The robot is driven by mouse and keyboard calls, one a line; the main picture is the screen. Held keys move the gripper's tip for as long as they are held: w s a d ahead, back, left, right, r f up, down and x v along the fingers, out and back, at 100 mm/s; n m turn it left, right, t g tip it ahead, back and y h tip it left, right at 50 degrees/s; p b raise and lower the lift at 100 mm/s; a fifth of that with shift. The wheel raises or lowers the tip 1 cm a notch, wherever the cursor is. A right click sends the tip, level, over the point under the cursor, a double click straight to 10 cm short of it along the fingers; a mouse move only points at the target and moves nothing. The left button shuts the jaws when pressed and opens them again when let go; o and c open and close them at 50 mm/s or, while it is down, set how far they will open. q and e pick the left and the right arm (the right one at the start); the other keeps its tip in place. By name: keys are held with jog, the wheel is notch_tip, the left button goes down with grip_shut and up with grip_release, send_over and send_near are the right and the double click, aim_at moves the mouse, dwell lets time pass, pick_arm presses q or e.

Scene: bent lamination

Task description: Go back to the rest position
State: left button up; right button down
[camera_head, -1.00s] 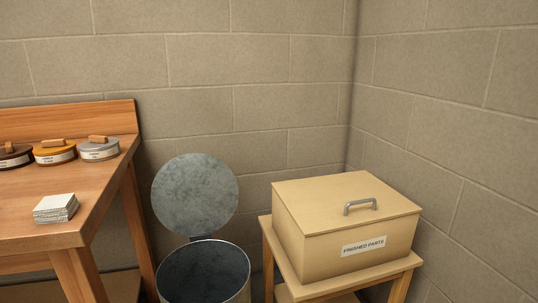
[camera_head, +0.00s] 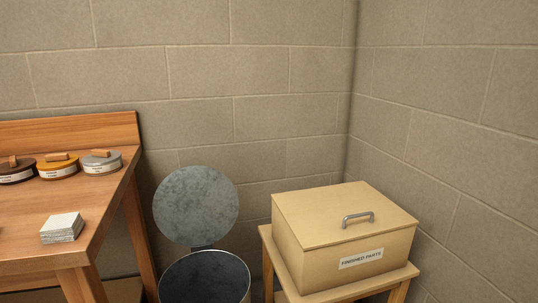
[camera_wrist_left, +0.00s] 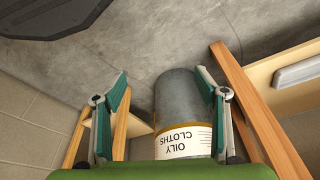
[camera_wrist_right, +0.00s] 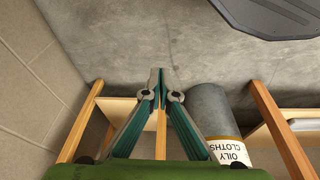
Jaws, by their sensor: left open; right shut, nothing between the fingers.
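My left gripper (camera_wrist_left: 162,84) is open and empty in the left wrist view, its two teal fingers apart. A grey metal bin (camera_wrist_left: 178,95) labelled OILY CLOTHS stands on the floor beyond the fingers. My right gripper (camera_wrist_right: 158,72) is shut and empty in the right wrist view, its fingertips together. The same bin (camera_wrist_right: 207,108) shows to the right of it. Neither gripper is in the head view.
In the head view, the wooden bench (camera_head: 100,215) carries several lidded tins (camera_head: 58,166) and a stack of pale square pieces (camera_head: 63,228). The bin's round lid (camera_head: 196,205) stands raised. A closed FINISHED PARTS box (camera_head: 345,235) sits on a small stand (camera_head: 290,295). Grey floor (camera_wrist_right: 125,55) is bare.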

pick_arm(q)
jog(key=s+f+g+p, duration=0.1)
jog(key=s+f+p, duration=0.6)
jog(key=f+p, duration=0.35)
pick_arm(e)
jog(key=s+f+g, duration=0.1)
jog(key=s+f, duration=0.6)
jog(key=f, duration=0.3)
pick_arm(q)
jog(key=s+a+f+p, duration=0.1)
jog(key=s+p, duration=0.2)
jog(key=s, duration=0.3)
jog(key=s+a+f+g+p, duration=0.1)
jog(key=s+a+p, duration=0.1)
jog(key=s+p, duration=0.2)
jog(key=s, duration=0.3)
jog(key=shift+s+a+f, duration=0.15)
jog(key=shift+s+f, duration=0.1)
pick_arm(e)
jog(key=s+d+f, duration=0.1)
jog(key=s, duration=0.5)
jog(key=s+d+f+g, duration=0.1)
jog(key=s+d+f, duration=0.1)
jog(key=s, duration=0.5)
jog(key=shift+s+d, duration=0.15)
jog(key=shift+s, duration=0.15)
pick_arm(q)
jog(key=shift+w, duration=0.1)
